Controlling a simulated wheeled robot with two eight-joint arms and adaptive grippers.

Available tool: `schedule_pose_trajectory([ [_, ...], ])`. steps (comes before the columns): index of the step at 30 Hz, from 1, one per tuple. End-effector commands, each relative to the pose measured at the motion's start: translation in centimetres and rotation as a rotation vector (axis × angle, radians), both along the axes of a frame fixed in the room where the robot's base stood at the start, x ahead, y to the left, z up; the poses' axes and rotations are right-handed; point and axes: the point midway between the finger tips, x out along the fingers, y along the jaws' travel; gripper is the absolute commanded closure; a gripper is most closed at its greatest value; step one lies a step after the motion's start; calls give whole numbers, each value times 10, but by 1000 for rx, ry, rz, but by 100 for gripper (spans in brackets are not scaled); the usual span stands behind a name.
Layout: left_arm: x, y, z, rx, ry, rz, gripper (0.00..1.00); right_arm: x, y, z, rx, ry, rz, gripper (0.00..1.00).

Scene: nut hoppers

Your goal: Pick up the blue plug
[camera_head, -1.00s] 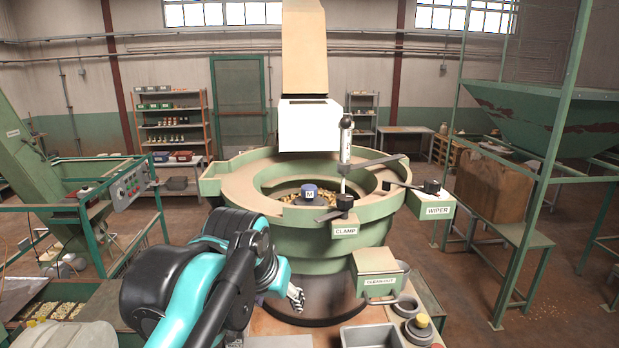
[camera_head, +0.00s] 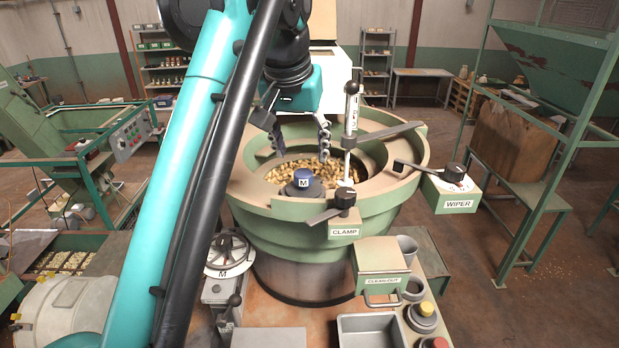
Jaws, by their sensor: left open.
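The blue plug (camera_head: 303,178), a short cylinder with a white label marked M on its front, stands upright in a dark round base on the front rim of the green bowl (camera_head: 270,208). My left gripper (camera_head: 301,146) hangs over the bowl, above and a little behind the plug in the picture. Its two fingers point down and are spread apart with nothing between them. The plug is clear of the fingers. My right gripper is not in the picture.
An upright metal post (camera_head: 351,125) stands just right of the gripper. The CLAMP lever (camera_head: 335,211) is right of the plug, and the WIPER box (camera_head: 452,192) is farther right. Brass nuts (camera_head: 312,168) lie in the bowl. A grey tray (camera_head: 370,335) sits at the front.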

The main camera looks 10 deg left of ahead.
Motion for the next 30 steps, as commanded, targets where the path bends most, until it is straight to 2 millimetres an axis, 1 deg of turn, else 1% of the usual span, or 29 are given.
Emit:
schedule_pose_trajectory([
  [5, 7, 0, -19, 0, 0, 0, 44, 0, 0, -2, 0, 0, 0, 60],
  [8, 10, 0, -27, 0, 0, 0, 44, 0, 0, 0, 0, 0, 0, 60],
  [16, 23, 0, -61, 0, 0, 0, 44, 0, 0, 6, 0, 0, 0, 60],
  [19, 25, 0, -67, 0, 0, 0, 44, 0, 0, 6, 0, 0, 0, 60],
  [25, 26, 0, -68, 0, 0, 0, 44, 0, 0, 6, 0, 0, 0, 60],
  [26, 26, 0, -68, 0, 0, 0, 47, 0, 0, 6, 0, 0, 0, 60],
  [27, 26, 0, -68, 0, 0, 0, 57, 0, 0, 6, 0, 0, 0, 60],
  [29, 26, 0, -68, 0, 0, 0, 73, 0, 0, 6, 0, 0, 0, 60],
  [30, 26, 0, -68, 0, 0, 0, 84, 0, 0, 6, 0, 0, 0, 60],
])
